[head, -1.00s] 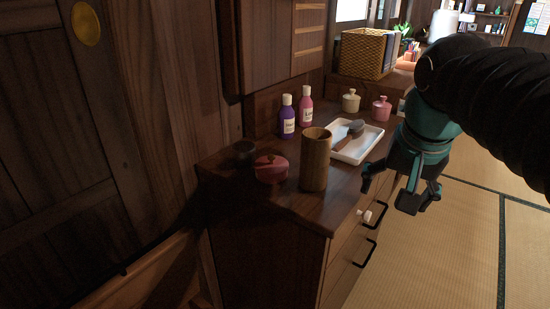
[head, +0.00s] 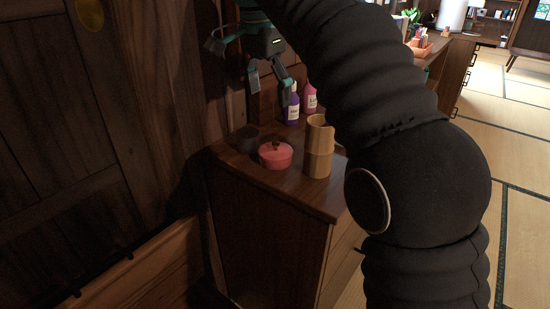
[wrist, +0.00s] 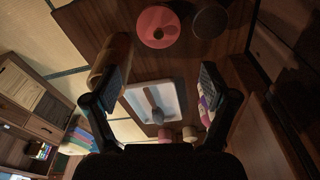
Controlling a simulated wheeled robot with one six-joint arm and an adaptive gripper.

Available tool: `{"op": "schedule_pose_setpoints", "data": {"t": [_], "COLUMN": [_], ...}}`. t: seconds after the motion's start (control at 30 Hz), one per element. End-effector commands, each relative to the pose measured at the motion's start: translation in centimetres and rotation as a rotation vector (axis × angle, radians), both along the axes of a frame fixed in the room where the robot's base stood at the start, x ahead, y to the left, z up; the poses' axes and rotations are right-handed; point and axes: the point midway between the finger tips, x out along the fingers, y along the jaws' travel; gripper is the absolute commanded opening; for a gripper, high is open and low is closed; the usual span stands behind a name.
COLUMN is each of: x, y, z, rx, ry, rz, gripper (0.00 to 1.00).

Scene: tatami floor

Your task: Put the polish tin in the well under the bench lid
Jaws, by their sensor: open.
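My gripper (head: 270,82) is open and empty, with its fingers pointing down, above the back left of a dark wooden cabinet top (head: 225,152). In the wrist view its two fingers (wrist: 161,82) stand wide apart with nothing between them at their height. A small dark round container (head: 248,139) stands at the left corner of the top; it also shows in the wrist view (wrist: 210,21). I cannot tell whether it is the polish tin. No bench lid or well can be made out.
A red lidded pot (head: 275,156) and a tall bamboo cup (head: 318,164) stand near the front edge. Purple (head: 292,112) and pink (head: 310,98) bottles stand at the back. The wrist view shows a white tray (wrist: 131,97) with a brush. A dark wall (head: 150,120) borders the left.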

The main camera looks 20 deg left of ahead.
Motion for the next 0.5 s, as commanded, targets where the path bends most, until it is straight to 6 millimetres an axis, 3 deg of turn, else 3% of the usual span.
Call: {"op": "schedule_pose_setpoints", "data": {"t": [0.3,0.5], "x": [0.5,0.7], "y": [-0.4,-0.6], "z": [-5.8,-7.8], "rx": [-0.001,0.0], "ry": [0.002,0.001], "rz": [0.0,0.001], "gripper": [0.84,0.84]}}
